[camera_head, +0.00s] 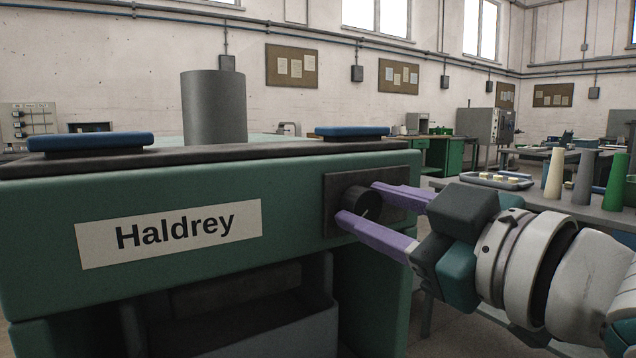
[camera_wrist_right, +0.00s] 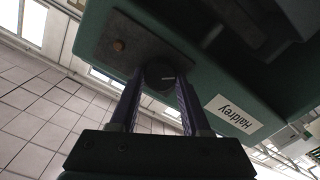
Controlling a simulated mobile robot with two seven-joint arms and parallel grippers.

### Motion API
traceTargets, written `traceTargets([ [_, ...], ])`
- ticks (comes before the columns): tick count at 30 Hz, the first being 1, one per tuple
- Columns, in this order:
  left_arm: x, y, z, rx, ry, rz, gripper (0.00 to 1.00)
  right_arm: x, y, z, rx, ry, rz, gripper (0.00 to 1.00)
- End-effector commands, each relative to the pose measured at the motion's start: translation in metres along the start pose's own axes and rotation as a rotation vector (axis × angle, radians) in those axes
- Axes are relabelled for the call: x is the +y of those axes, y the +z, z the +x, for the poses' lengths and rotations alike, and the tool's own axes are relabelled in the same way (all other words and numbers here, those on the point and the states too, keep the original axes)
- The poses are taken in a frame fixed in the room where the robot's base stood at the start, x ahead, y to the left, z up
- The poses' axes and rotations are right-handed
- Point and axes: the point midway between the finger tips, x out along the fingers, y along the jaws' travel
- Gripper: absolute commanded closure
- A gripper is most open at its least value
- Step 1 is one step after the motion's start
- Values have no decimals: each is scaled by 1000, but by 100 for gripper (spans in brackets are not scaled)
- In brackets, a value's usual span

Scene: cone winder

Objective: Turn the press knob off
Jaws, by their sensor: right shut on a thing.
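The press knob (camera_head: 361,203) is a round black knob on a dark plate (camera_head: 330,190) at the right end of the green press front (camera_head: 290,190). My right gripper (camera_head: 358,203) has its purple fingers on either side of the knob and is shut on it. In the right wrist view, the knob (camera_wrist_right: 158,76) sits between the fingertips, with a pale pointer line on its face. The same plate (camera_wrist_right: 118,32) there carries a small orange-brown round part (camera_wrist_right: 119,45). My left gripper is not in view.
The press bears a "Haldrey" label (camera_head: 170,233), blue pads (camera_head: 90,141) and a grey cylinder (camera_head: 214,108) on top. Behind my right arm, a table holds a tray (camera_head: 494,181) and several cones, including a green one (camera_head: 616,182). A green bench (camera_head: 452,151) stands farther back.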

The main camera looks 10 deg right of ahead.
Motion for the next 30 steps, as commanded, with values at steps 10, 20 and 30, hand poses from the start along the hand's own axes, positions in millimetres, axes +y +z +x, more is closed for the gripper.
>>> traceTargets([
  [10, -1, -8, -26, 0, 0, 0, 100, 0, -2, 0, -1, -2, -328, 100],
  [20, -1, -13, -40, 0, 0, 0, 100, -1, -1, 0, 0, -1, -628, 100],
  [30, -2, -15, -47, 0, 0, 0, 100, -1, 0, 0, 0, 0, -843, 100],
])
